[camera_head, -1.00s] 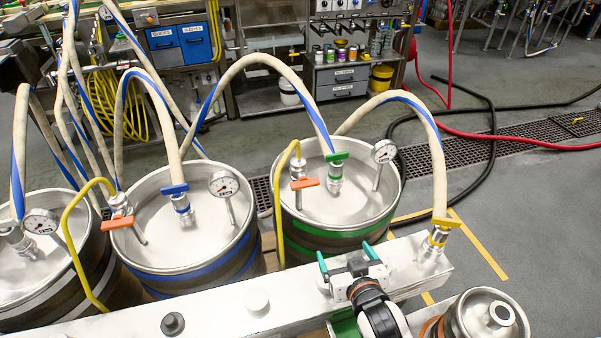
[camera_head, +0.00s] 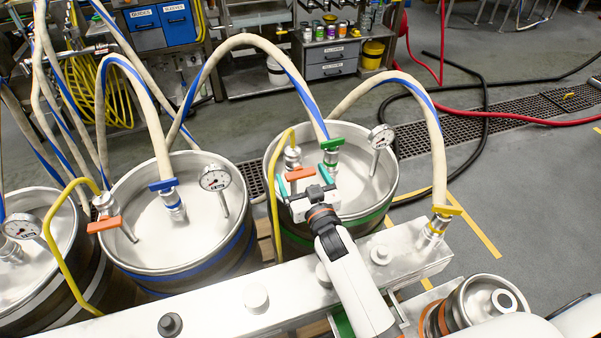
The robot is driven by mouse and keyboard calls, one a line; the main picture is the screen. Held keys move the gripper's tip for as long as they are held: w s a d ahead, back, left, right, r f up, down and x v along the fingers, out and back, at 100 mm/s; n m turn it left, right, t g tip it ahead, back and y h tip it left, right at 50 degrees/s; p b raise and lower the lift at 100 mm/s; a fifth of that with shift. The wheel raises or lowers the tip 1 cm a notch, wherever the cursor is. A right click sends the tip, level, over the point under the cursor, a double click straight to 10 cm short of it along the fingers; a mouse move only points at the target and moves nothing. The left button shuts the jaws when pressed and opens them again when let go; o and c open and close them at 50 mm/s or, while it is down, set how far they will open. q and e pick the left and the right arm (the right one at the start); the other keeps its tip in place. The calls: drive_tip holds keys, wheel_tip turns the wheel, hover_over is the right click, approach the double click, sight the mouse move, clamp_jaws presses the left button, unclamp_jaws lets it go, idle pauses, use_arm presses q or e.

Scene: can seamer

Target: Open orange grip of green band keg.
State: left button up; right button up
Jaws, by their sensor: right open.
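The green band keg (camera_head: 376,216) stands right of the blue band keg, with a steel lid and green bands on its side. Its orange grip (camera_head: 300,174) lies roughly crosswise on a small steel fitting, where the yellow hose comes down. My right gripper (camera_head: 303,181) is open, its two teal fingertips at either side of the orange grip in the picture. Whether they touch it I cannot tell. The gripper body hides part of the keg's lid. A green handle (camera_head: 331,144) sits on the hose coupling just behind. My left gripper is not in view.
A pressure gauge (camera_head: 381,137) rises at the keg's right. The blue band keg (camera_head: 190,263) has its own orange grip (camera_head: 104,224). A long steel beam (camera_head: 215,305) with a yellow handle (camera_head: 446,210) runs in front of the kegs. Hoses arch overhead.

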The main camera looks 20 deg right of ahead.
drive_tip(key=shift+w, duration=0.85)
drive_tip(key=shift+c, duration=0.5)
drive_tip(key=c, duration=0.9)
drive_tip(key=shift+n, duration=0.3)
drive_tip(key=n, duration=0.3)
drive_tip(key=shift+a+p, duration=0.1)
drive_tip(key=shift+p, duration=0.3)
drive_tip(key=shift+n, duration=2.5)
